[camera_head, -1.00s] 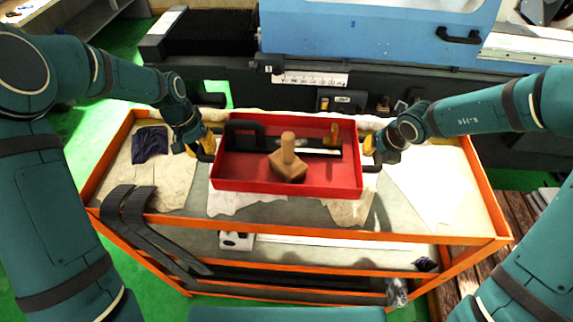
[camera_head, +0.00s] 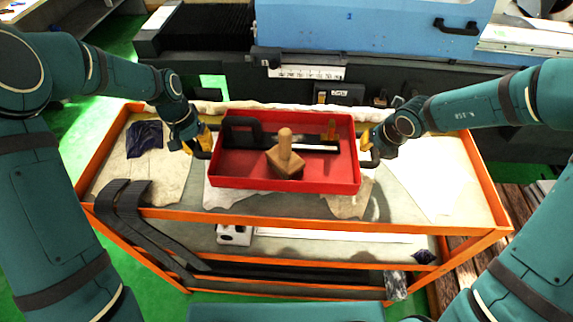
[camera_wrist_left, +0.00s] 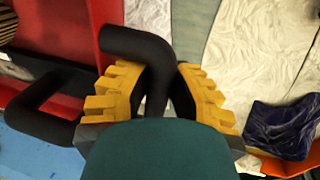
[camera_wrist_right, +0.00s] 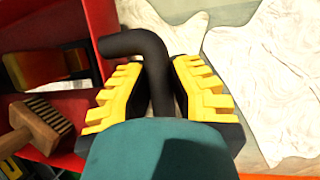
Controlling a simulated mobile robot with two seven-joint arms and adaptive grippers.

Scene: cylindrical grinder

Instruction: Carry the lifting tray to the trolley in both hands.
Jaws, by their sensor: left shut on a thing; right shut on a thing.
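The red lifting tray (camera_head: 284,182) is level in the head view, over the orange-framed trolley (camera_head: 330,219). I cannot tell whether its underside touches the trolley top. A wooden block with a peg handle (camera_head: 285,155) and a black tool with a handle (camera_head: 240,133) lie in it. My left gripper (camera_head: 203,145) is shut on the tray's black left handle, which shows in the left wrist view (camera_wrist_left: 150,55). My right gripper (camera_head: 370,150) is shut on the black right handle, seen in the right wrist view (camera_wrist_right: 145,50).
The trolley top carries cream cloths (camera_head: 448,185) and a dark blue rag (camera_head: 146,139) at left. A white block (camera_head: 235,235) sits on the lower shelf. The blue grinder (camera_head: 350,35) stands behind.

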